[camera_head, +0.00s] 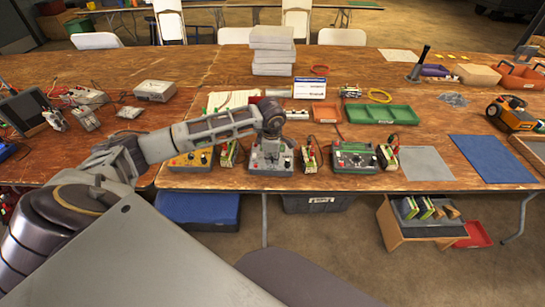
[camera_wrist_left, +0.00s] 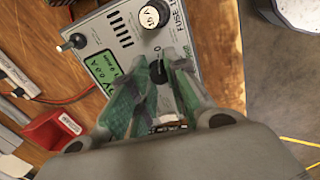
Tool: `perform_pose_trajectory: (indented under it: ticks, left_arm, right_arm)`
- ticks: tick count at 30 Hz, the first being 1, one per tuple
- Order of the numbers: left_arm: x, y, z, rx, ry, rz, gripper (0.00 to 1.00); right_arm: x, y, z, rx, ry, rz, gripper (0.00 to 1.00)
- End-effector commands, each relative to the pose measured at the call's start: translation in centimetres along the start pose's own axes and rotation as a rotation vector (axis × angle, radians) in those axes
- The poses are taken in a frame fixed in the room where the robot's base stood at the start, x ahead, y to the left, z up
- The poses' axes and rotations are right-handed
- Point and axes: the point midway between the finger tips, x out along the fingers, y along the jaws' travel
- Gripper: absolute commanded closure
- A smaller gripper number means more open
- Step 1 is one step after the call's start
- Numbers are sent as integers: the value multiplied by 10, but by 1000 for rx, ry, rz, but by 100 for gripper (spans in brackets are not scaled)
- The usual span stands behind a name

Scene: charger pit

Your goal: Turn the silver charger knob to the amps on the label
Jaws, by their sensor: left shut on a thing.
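The silver charger (camera_head: 270,168) stands at the front edge of the table, between a yellow charger and a green charger. My left gripper (camera_head: 272,125) reaches down onto it from above and partly hides it. My right gripper is out of view.
A card (camera_head: 311,88) with unreadable text stands behind. A green tray (camera_head: 382,114) sits back right, and a blue mat (camera_head: 491,158) lies farther right.

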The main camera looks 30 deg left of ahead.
Motion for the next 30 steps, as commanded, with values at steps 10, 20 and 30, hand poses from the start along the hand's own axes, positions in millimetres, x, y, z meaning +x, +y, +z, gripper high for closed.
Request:
perform_pose_trajectory:
  ticks: [10, 20, 30]
  left_arm:
    - [1, 1, 0, 167, 0, 2, 100]
    - [0, 1, 0, 371, 0, 1, 100]
    - [0, 1, 0, 482, 0, -2, 100]
  right_arm:
    - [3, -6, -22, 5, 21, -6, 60]
    - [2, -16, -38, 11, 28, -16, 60]
    - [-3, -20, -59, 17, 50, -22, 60]
